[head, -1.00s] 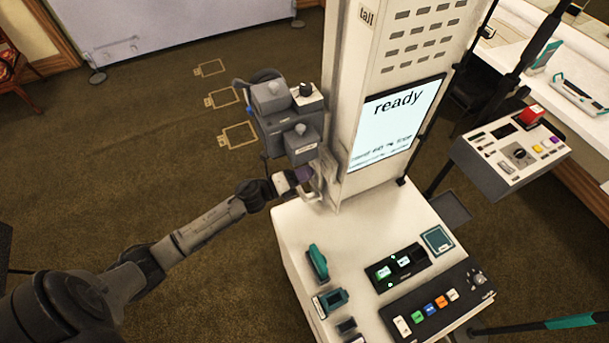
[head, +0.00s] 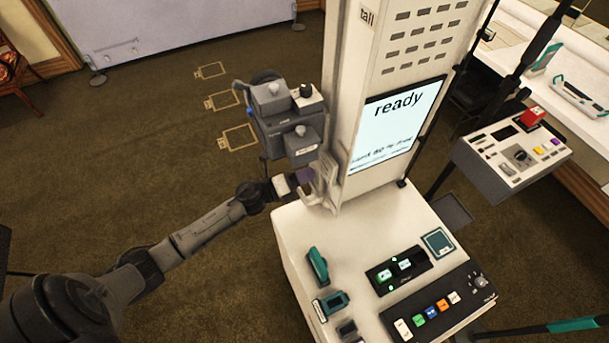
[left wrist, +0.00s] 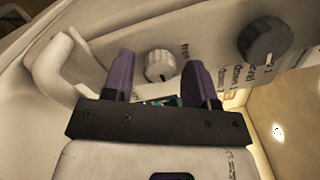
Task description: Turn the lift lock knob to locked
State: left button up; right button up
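My left gripper (head: 306,176) is at the near left side of the white column's base, by a pale handle, in the head view. In the left wrist view its two purple fingers (left wrist: 160,82) are apart, with nothing held between them. A pale round knob (left wrist: 158,64) shows beyond and between the fingertips; I cannot tell whether they touch it. A larger dark grey knob (left wrist: 265,40) is to the right. Neither knob can be made out in the head view. My right gripper is not in view.
A white handle (left wrist: 68,68) curves close to the left of the fingers. Grey boxes (head: 290,115) on the column hang just above the gripper. The column screen (head: 395,120) reads "ready".

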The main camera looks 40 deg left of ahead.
pick_arm(q)
jog(key=shift+o, duration=0.3)
jog(key=shift+s+a, duration=0.2)
jog(key=shift+s, duration=0.25)
jog(key=b+v, duration=0.1)
jog(key=v, duration=1.2)
jog(key=shift+w, duration=0.1)
